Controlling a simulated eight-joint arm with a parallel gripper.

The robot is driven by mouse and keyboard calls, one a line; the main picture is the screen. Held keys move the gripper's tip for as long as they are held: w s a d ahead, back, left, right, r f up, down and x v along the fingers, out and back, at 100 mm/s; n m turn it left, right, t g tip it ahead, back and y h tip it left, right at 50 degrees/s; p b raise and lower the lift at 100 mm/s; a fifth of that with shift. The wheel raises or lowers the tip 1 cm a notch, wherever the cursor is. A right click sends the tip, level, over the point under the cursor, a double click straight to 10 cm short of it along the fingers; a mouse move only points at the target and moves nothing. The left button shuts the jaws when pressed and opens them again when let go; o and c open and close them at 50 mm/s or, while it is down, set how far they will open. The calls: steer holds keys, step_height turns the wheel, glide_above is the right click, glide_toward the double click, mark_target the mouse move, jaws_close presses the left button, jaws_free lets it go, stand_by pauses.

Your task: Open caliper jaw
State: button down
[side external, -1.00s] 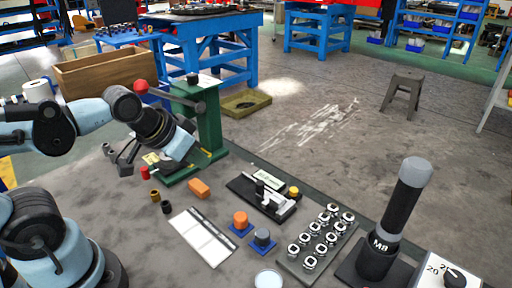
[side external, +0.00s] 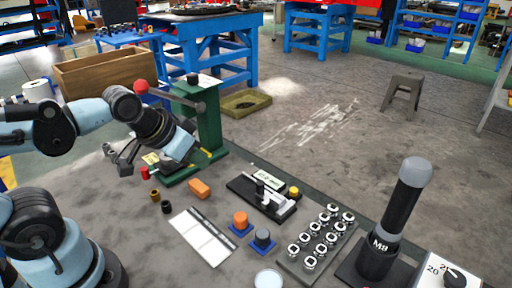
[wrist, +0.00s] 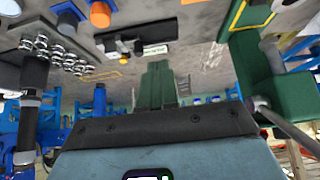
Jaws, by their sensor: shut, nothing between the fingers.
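The caliper (side external: 268,204) sits on a black base on the bench, with a pale display, a silver beam and a dark upright part. A yellow button is at its right end. In the wrist view the caliper (wrist: 125,45) is above centre, with its display lit green. Whether its jaw is apart is too small to tell. My gripper (side external: 205,156) is above the bench by the green press, to the left of and behind the caliper, not touching it. In the wrist view my gripper's fingers (wrist: 159,66) are together with nothing between them.
The green press (side external: 209,112) with a red-knobbed lever stands close behind my gripper. An orange block (side external: 199,188), orange and grey knobs on blue bases (side external: 240,220), a socket tray (side external: 318,240) and a black M8 post (side external: 398,210) stand around the caliper.

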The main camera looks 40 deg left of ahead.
steer(key=c, duration=1.5)
jaws_free()
steer(key=shift+w, duration=0.1)
steer(key=shift+c, duration=0.2)
steer(key=shift+o, duration=1.3)
steer(key=shift+w+d+r, duration=0.1)
steer(key=shift+w+r, duration=0.15)
steer(key=shift+o, duration=0.2)
steer(key=w+d+r+n+g, duration=0.1)
steer(key=w+d+r+g, duration=0.1)
steer(key=w, duration=0.3)
steer(key=shift+w+r+g, duration=0.2)
steer(key=shift+w+g, duration=0.2)
steer(key=shift+g, duration=0.4)
steer(key=n+g, duration=0.1)
steer(key=g, duration=0.3)
glide_toward(260, 183)
step_height(260, 183, down, 9)
steer(key=shift+s+f, duration=0.1)
steer(key=shift+f, duration=0.1)
jaws_close()
